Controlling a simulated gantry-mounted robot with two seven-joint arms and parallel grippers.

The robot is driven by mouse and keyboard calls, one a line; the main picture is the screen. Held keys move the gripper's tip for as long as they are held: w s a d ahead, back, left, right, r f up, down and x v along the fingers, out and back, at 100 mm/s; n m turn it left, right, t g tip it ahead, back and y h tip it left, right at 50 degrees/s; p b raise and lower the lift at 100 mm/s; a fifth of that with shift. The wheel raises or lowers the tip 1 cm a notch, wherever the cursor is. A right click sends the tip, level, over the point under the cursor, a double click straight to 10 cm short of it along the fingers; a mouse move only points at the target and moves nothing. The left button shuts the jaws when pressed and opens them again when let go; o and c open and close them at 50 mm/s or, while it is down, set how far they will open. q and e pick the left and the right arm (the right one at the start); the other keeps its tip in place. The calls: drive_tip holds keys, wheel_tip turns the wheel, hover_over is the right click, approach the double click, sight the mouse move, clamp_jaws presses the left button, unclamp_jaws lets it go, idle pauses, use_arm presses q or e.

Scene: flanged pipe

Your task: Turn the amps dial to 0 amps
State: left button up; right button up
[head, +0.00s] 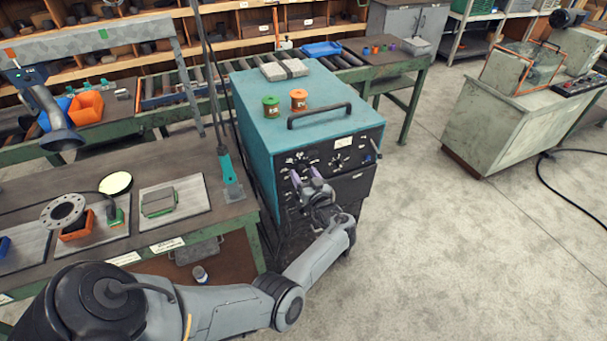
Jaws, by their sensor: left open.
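The teal welding machine (285,100) stands beside the workbench, its black front panel (362,152) facing me. Two dials show on the panel: a left dial (303,162) and a right dial (337,161). Their markings are too small to read, so I cannot tell which is the amps dial or where it points. My left gripper (306,173) is open with its fingers toward the panel, just below the left dial and partly in front of it. I cannot tell whether the fingers touch the dial. My right gripper is not in view.
A green spool (271,106) and an orange spool (299,99) stand on the machine behind its black handle (320,115). The workbench (80,193) at left holds a metal flange (63,211) and plates.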

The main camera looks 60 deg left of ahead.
use_arm(q)
drive_tip(key=shift+w+a, duration=0.1)
drive_tip(key=shift+a, duration=0.45)
drive_tip(key=shift+c, duration=0.5)
drive_tip(key=c, duration=1)
drive_tip(key=shift+o, duration=0.2)
